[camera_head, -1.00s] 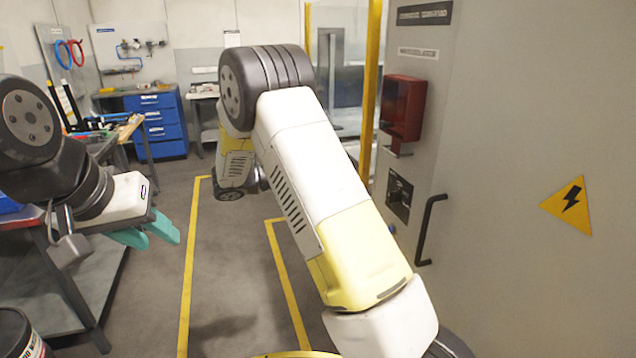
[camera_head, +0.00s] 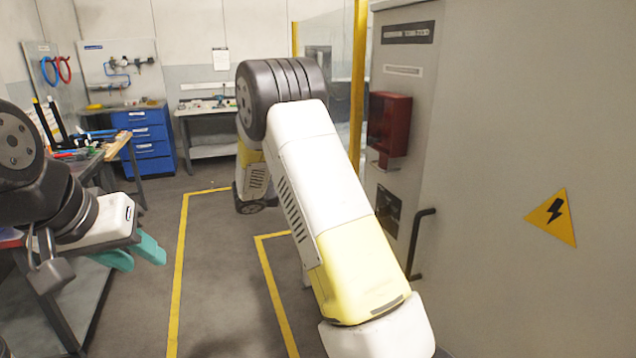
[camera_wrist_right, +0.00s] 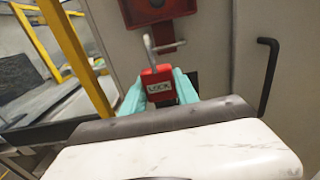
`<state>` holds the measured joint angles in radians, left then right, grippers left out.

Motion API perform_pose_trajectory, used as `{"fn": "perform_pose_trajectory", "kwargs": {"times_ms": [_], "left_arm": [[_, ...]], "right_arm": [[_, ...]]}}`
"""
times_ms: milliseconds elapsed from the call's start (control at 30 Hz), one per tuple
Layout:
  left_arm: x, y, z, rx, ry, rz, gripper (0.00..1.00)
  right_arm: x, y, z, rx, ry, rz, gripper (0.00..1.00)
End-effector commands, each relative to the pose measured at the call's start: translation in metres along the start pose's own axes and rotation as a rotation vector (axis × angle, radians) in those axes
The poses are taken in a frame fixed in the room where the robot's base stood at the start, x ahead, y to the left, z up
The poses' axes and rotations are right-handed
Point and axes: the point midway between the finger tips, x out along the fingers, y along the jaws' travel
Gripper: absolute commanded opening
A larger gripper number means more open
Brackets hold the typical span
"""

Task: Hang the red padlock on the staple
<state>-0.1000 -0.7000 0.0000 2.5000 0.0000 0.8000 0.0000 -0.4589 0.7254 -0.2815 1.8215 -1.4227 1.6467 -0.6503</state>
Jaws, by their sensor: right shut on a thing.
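The red padlock (camera_wrist_right: 158,85) with a "LOCK" label is in the right wrist view, upright between the teal fingers of my right gripper (camera_wrist_right: 158,92), which is shut on it. Its grey shackle (camera_wrist_right: 149,50) points up. Just below the red box (camera_wrist_right: 158,8), a pale metal piece, seemingly the staple (camera_wrist_right: 172,46), lies beside the shackle's top; I cannot tell whether they touch. In the head view the staple (camera_head: 384,160) sits under the red box (camera_head: 390,123), while my right gripper and the padlock are out of sight. My left gripper (camera_head: 134,254) is empty, its fingers apart.
A grey cabinet (camera_head: 480,120) with a black handle (camera_head: 416,243) and a yellow warning sign (camera_head: 552,217) fills the right side. A yellow post (camera_head: 358,80) stands beside it. A workbench (camera_head: 95,165) and blue drawers (camera_head: 148,140) are at left; the floor between is clear.

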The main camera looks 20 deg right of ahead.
Motion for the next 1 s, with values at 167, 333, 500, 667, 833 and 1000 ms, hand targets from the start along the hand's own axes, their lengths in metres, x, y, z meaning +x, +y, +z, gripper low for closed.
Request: {"fn": "perform_pose_trajectory", "kwargs": {"times_ms": [167,333,500,667,833,1000], "left_arm": [[0.000,0.000,0.000,0.000,0.000,0.000,0.36],[0.000,0.000,0.000,0.000,0.000,0.000,0.36],[0.000,0.000,0.000,0.000,0.000,0.000,0.36],[0.000,0.000,0.000,0.000,0.000,0.000,0.36],[0.000,0.000,0.000,0.000,0.000,0.000,0.36],[0.000,0.000,0.000,0.000,0.000,0.000,0.36]], "right_arm": [[0.015,0.000,0.000,0.000,0.000,-0.001,0.00],[0.029,-0.001,0.000,0.000,0.000,-0.002,0.00],[0.042,-0.001,0.000,0.000,0.000,-0.001,0.00],[0.055,-0.001,0.000,0.000,0.000,-0.002,0.00],[0.069,-0.001,0.000,0.000,0.000,-0.001,0.00],[0.082,0.000,0.000,0.000,0.000,-0.001,0.00]]}}
